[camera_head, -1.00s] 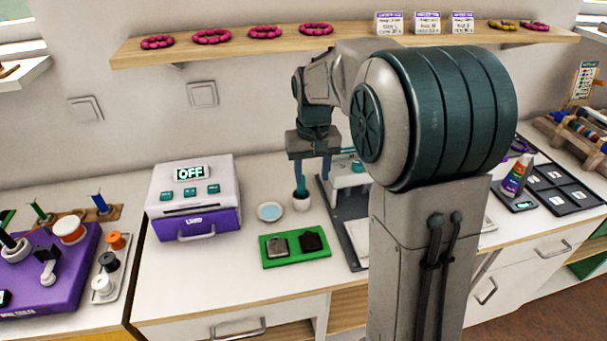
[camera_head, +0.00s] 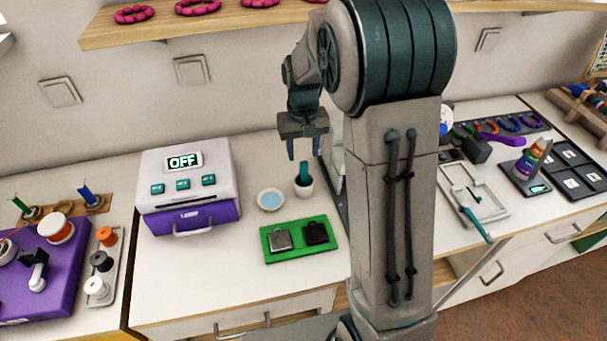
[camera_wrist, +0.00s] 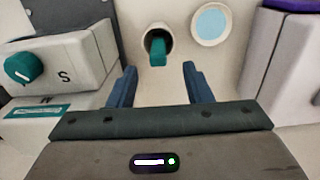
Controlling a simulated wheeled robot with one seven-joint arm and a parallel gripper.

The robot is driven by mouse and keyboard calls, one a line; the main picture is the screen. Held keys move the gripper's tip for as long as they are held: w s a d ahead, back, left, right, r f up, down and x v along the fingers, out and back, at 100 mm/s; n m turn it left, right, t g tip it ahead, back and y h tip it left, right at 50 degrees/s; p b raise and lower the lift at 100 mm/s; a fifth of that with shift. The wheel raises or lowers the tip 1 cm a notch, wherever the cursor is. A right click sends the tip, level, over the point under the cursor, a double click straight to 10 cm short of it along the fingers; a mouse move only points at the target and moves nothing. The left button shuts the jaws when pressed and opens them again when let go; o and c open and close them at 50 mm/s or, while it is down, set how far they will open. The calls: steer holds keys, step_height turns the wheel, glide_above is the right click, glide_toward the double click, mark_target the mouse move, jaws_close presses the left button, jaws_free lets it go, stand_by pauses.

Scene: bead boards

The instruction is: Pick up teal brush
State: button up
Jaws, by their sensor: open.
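The teal brush (camera_head: 303,172) stands in a small white cup (camera_head: 306,189) on the counter, its upper part sticking out of the rim. In the wrist view the brush (camera_wrist: 158,48) rises from the cup (camera_wrist: 150,31), just beyond the gap between my fingertips. My gripper (camera_head: 304,150) is open and empty, fingers pointing down, above and close to the brush. In the wrist view the fingers of my gripper (camera_wrist: 159,68) sit on either side of the brush's line. The lower part of the brush is hidden in the cup.
A pale blue dish (camera_head: 270,200) stands left of the cup. A green tray (camera_head: 268,256) with two dark square pieces lies in front. A white and purple machine (camera_head: 188,185) is at left. In the wrist view, a machine with a teal knob (camera_wrist: 24,67) stands close by.

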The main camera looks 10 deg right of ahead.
mark_target(304, 162)
steer(key=shift+d+f+p, duration=0.1)
steer(key=shift+f+p, duration=0.4)
steer(key=shift+f, duration=2.7)
steer(key=shift+c, duration=0.3)
jaws_close()
